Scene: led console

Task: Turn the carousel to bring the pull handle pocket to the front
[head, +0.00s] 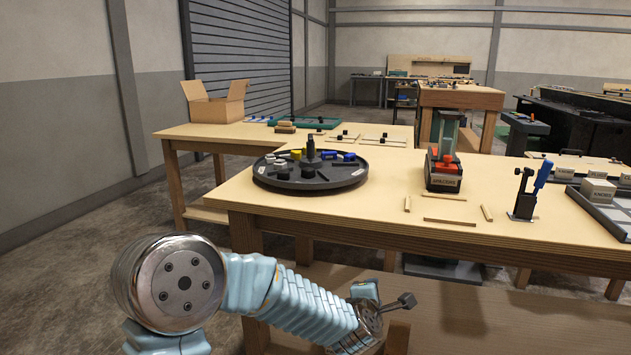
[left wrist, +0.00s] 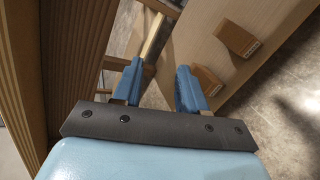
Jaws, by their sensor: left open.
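The carousel (head: 300,186) is a round dark tray on the wooden table, left of the middle in the head view. It has an upright black post at its centre and white, yellow, blue and black parts around it. I cannot tell which part is the pull handle. My left gripper (head: 388,303) is low in front of the table, below its top and away from the carousel. In the left wrist view the left gripper (left wrist: 160,88) has its two blue fingers apart with nothing held between them. My right gripper is not in view.
The table top (head: 390,210) is clear just right of the carousel. Wooden strips (head: 450,221) lie near its front edge. A red and black device (head: 444,170) and a black stand with a blue lever (head: 530,192) stand further right. An open cardboard box (head: 215,103) sits behind left.

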